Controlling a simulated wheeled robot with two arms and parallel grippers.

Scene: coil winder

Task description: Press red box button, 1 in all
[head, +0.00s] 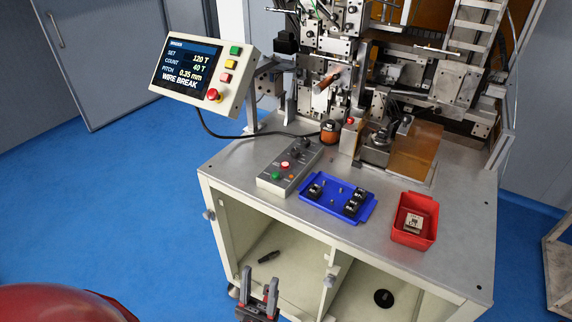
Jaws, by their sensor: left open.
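A grey control box (290,167) lies on the bench top, left of the blue tray. My left gripper (258,283) is at the bottom of the head view, below the control box in the picture and in front of the bench. Its two fingers are apart, with nothing between them. It does not touch the box. My right gripper is not in view.
The blue tray (367,214) holds black parts; a red bin (433,226) holds a pale part. A display panel (240,75) reads WIRE BREAK and has coloured buttons. The winding machine (440,75) stands behind. The bench front edge lies between my gripper and the box.

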